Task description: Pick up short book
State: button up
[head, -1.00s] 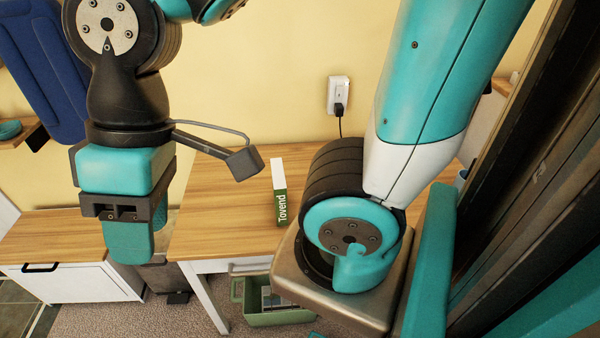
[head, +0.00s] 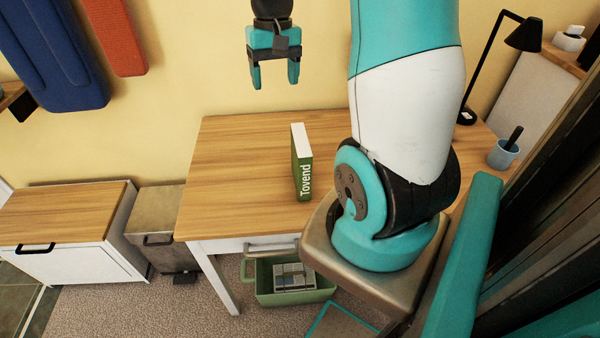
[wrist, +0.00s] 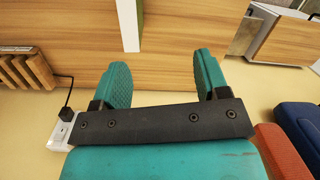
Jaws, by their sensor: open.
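The short book (head: 303,170) is green with a white top and the word "Tovend" on its spine. It stands upright on the wooden desk (head: 235,165), left of my arm in the head view. In the wrist view the book (wrist: 130,22) shows at the top edge, partly cut off. My gripper (head: 274,78) is open and empty. It hangs above the back of the desk, higher than the book and apart from it.
A black lamp (head: 490,60) and a blue cup (head: 503,153) stand at the desk's right. A white cabinet (head: 75,215) is at the left, beside a metal bin (head: 158,220). A green crate (head: 262,285) sits under the desk. A wall socket (wrist: 62,130) is near the gripper.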

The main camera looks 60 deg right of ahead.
aim_at(301, 138)
jog(key=s+d+f+m, duration=0.2)
jog(key=d+f, duration=0.1)
jog(key=d, duration=0.3)
jog(key=shift+g, duration=0.3)
jog(key=f, duration=0.7)
jog(key=s+a+f, duration=0.1)
jog(key=f, duration=0.3)
jog(key=shift+s+f, duration=0.1)
jog(key=shift+f, duration=0.05)
jog(key=shift+s+a+f+p, duration=0.1)
jog(key=shift+a+f+p, duration=0.1)
jog(key=shift+f, duration=1.3)
jog(key=shift+a+f+p, duration=0.1)
jog(key=shift+a+f, duration=0.05)
jog(key=shift+f, duration=1.3)
grip_shut()
